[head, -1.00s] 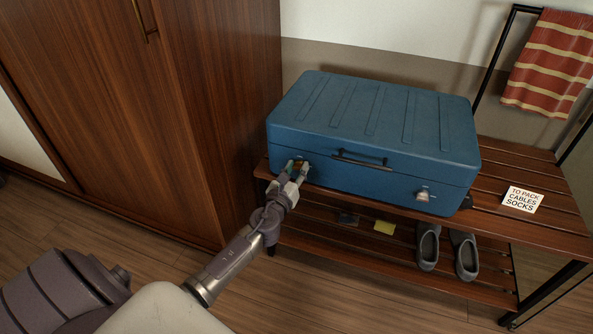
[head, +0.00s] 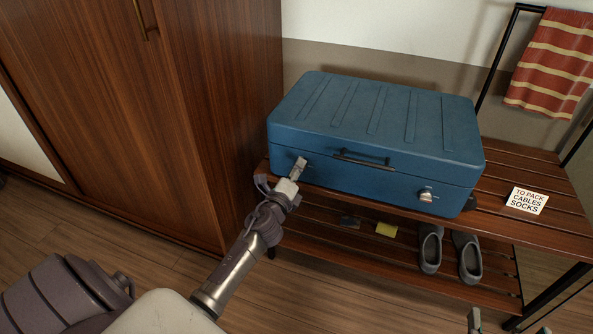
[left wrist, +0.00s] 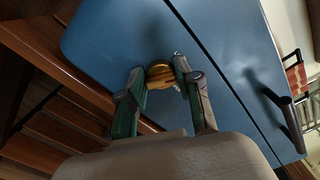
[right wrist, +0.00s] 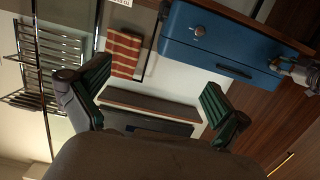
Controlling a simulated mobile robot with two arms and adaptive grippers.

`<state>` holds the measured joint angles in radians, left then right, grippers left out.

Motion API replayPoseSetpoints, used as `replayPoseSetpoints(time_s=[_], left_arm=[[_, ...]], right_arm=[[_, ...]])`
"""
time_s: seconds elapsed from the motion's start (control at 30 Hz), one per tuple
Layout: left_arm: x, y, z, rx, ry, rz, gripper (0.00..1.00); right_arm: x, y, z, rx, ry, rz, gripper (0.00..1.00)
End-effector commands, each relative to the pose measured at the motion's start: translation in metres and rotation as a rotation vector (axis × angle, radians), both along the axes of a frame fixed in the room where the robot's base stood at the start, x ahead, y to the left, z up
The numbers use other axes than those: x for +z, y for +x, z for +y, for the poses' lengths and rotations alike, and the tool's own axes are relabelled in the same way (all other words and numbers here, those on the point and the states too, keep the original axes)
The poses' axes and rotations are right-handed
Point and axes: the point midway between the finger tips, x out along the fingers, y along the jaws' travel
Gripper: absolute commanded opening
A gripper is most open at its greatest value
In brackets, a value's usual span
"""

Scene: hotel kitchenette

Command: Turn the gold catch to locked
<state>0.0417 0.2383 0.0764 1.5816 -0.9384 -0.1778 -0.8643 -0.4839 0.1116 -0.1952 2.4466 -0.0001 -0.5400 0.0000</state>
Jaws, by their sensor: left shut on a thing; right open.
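A closed blue suitcase (head: 375,120) lies flat on a slatted wooden rack. The gold catch (left wrist: 159,76) is on the left of its front face, between the fingers of my left gripper (left wrist: 159,70) in the left wrist view. In the head view my left gripper (head: 297,168) is shut on the catch, seen edge-on, and hides it. The catch's exact angle is hard to tell. A second catch, silver (head: 426,195), sits at the right of the front. My right gripper (right wrist: 158,80) is open and empty; its fingertips show at the head view's bottom right edge.
The suitcase's dark handle (head: 362,160) is right of my left gripper. A wardrobe (head: 180,100) stands close on the left. The rack (head: 520,160) holds a card (head: 527,201), grey slippers (head: 466,255) on its lower shelf and a striped towel (head: 552,62).

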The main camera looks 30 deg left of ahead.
Motion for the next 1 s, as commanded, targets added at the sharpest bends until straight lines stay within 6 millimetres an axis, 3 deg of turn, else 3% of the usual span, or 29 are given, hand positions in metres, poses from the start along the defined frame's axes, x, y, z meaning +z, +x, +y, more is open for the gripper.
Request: replayPoseSetpoints(time_s=[0.5, 1.0], left_arm=[[-0.002, 0.0, 0.0, 0.001, -0.372, -0.087, 0.0], [-0.003, 0.0, 0.001, 0.002, -0.465, -0.109, 0.0]], right_arm=[[-0.013, -0.004, -0.003, -0.005, -0.019, 0.081, 1.0], [-0.022, -0.008, -0.005, -0.009, -0.031, 0.131, 1.0]])
